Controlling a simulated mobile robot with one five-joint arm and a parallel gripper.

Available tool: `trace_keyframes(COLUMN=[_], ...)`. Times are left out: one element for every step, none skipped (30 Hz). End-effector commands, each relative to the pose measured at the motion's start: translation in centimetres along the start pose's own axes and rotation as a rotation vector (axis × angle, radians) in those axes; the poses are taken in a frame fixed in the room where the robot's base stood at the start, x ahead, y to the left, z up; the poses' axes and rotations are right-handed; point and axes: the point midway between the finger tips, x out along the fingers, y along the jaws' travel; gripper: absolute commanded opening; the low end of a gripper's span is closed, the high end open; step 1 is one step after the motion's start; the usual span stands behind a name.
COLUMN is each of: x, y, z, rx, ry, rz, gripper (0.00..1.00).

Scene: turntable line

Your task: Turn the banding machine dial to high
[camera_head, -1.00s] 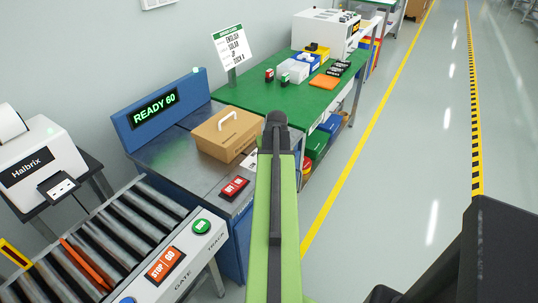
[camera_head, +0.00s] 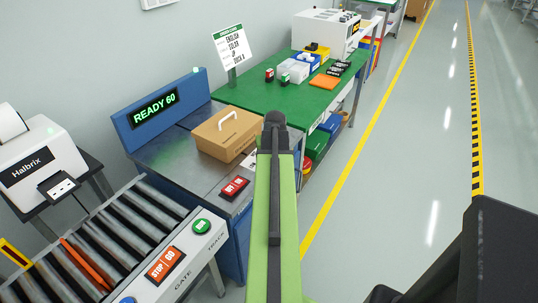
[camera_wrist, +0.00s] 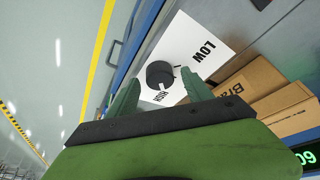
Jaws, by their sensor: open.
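The black round dial (camera_wrist: 158,74) sits on a white plate (camera_wrist: 195,30) in the wrist view. The plate reads LOW on the upper right side and HIGH on the lower side, near the fingers. A small dark mark shows at the dial's right edge; I cannot tell its exact setting. My gripper (camera_wrist: 160,90) is open, with one green finger left and one right of the dial in the picture. I cannot tell if they touch it. In the head view my arm hides the dial; only a corner of the white plate (camera_head: 249,160) shows.
A brown carton (camera_head: 228,136) lies on the metal machine top beside the plate. The blue display (camera_head: 157,108) reads READY 60. A red switch box (camera_head: 234,188) is at the front edge. A roller conveyor (camera_head: 110,240) is left, a green table (camera_head: 270,92) behind. The aisle right is clear.

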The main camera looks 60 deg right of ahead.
Motion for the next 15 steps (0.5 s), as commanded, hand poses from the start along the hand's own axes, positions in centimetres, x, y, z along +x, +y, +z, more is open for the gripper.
trace_keyframes(x=[0.0, 0.0, -0.1, -0.1, -0.3, -0.5, -0.8, -1.1, -1.6, -2.1, -2.6, -3.4, -4.0, -4.7, -5.6], y=[0.0, 0.0, 0.0, 0.0, 0.0, 0.0, 0.0, 0.0, 0.0, -0.1, -0.1, -0.1, -0.1, -0.1, -0.1], z=[0.0, 0.0, 0.0, 0.0, -0.1, -0.1, -0.1, -0.1, -0.1, -0.2, -0.2, -0.2, -0.2, -0.3, -0.3], rx=[0.0, 0.0, 0.0, 0.0, 0.0, -0.001, -0.001, -0.001, -0.001, -0.001, -0.001, -0.001, -0.001, -0.001, -0.001], ry=[0.0, 0.0, 0.0, 0.0, 0.0, 0.0, 0.0, 0.0, 0.0, 0.001, 0.0, 0.0, 0.0, 0.0, 0.0], rz=[0.0, 0.0, 0.0, 0.0, 0.0, 0.0, 0.0, 0.0, 0.0, 0.0, 0.0, 0.0, 0.0, -0.001, -0.001], gripper=[0.59, 0.59, 0.59, 0.59, 0.59, 0.59, 0.59, 0.59, 0.59, 0.59, 0.59, 0.59, 0.59, 0.59, 0.59])
